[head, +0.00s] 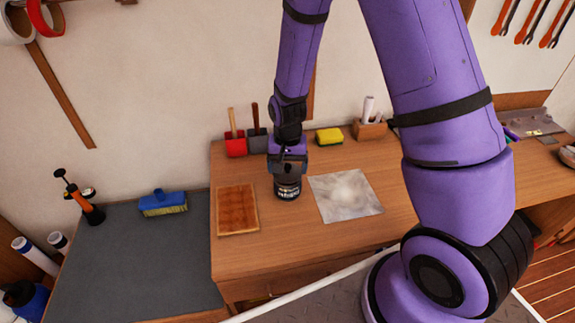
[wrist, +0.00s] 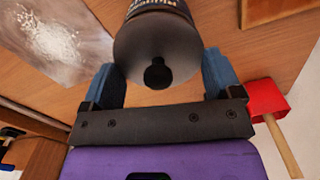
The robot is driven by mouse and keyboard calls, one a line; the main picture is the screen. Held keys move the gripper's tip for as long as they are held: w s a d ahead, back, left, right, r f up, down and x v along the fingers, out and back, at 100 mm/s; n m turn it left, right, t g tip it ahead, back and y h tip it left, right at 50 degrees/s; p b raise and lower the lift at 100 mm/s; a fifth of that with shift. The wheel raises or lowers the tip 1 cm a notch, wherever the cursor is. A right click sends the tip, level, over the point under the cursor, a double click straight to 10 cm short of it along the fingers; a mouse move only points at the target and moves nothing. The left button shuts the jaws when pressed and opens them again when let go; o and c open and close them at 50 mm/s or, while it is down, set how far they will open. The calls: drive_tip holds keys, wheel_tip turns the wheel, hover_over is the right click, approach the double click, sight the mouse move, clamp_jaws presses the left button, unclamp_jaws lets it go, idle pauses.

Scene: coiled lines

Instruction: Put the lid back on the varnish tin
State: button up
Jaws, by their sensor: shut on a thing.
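The varnish tin (head: 288,190) is dark with a pale label and stands upright on the wooden bench, between a brown panel and a pale sheet. My gripper (head: 288,168) is directly above it, pointing down. In the wrist view, the lid (wrist: 140,50) is a dark round disc with a black knob (wrist: 157,74). The blue fingers of my gripper (wrist: 160,78) are closed on its two sides. A strip of the tin's label (wrist: 160,4) shows just beyond the lid. The lid is in line with the tin; I cannot tell whether it is fully seated.
The brown panel (head: 236,209) lies to the left, and the pale speckled sheet (head: 344,195) to the right. A red dustpan-like holder (head: 235,146), a yellow sponge (head: 328,137) and a wooden box (head: 370,129) stand along the wall. A blue brush (head: 162,203) lies on the grey surface.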

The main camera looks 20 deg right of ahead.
drive_tip(key=shift+f, duration=0.15)
idle(0.5)
drive_tip(key=o, duration=0.7)
drive_tip(key=shift+r, duration=3.5)
clamp_jaws()
drive_tip(key=shift+f, duration=2.2)
